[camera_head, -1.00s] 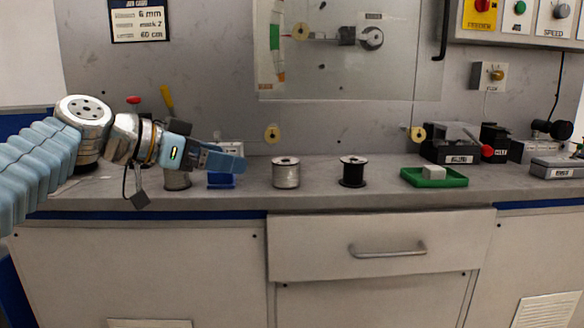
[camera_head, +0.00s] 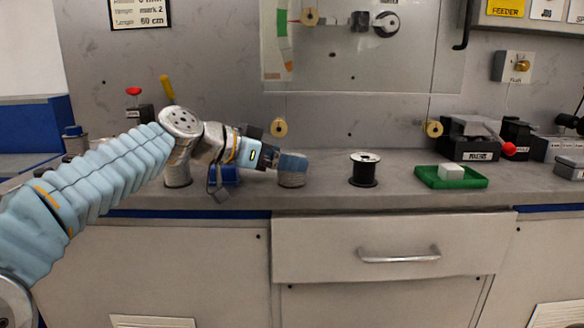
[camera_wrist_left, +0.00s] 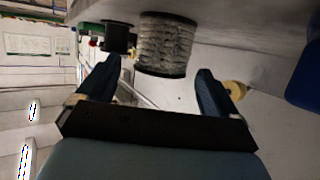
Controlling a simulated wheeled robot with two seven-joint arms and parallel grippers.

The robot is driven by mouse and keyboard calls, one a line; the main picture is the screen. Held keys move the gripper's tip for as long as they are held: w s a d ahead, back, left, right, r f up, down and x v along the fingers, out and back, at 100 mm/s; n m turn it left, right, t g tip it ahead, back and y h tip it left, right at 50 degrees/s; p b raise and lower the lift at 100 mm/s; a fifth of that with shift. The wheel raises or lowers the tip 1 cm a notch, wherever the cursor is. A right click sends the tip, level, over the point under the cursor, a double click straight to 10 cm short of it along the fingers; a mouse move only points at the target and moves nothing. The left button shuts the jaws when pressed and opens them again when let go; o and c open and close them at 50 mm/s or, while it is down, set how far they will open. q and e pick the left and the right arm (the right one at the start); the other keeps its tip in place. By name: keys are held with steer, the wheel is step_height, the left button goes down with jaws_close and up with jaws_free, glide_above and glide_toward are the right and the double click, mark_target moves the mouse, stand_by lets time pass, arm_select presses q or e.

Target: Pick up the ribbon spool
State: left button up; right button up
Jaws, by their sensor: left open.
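A silver-grey wound spool (camera_head: 292,180) with dark rims stands on the bench, its upper part hidden by my left gripper (camera_head: 288,162) in the head view. In the left wrist view this spool (camera_wrist_left: 167,43) lies ahead, between the lines of the two fingers. My left gripper (camera_wrist_left: 155,72) is open there, with a finger on each side and gaps to the spool; I see no grip on it. A black spool (camera_head: 364,170) stands to the right on the bench and also shows in the wrist view (camera_wrist_left: 118,36). My right gripper is not in view.
A green tray (camera_head: 480,181) with a pale block (camera_head: 451,170) sits further right. A blue item (camera_head: 225,177) and a metal canister (camera_head: 178,176) stand left, close to my arm. The bench front edge is clear.

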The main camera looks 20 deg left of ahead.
arm_select(q)
steer(key=shift+x, duration=1.5)
steer(key=shift+r, duration=0.1)
steer(key=c, duration=1.4)
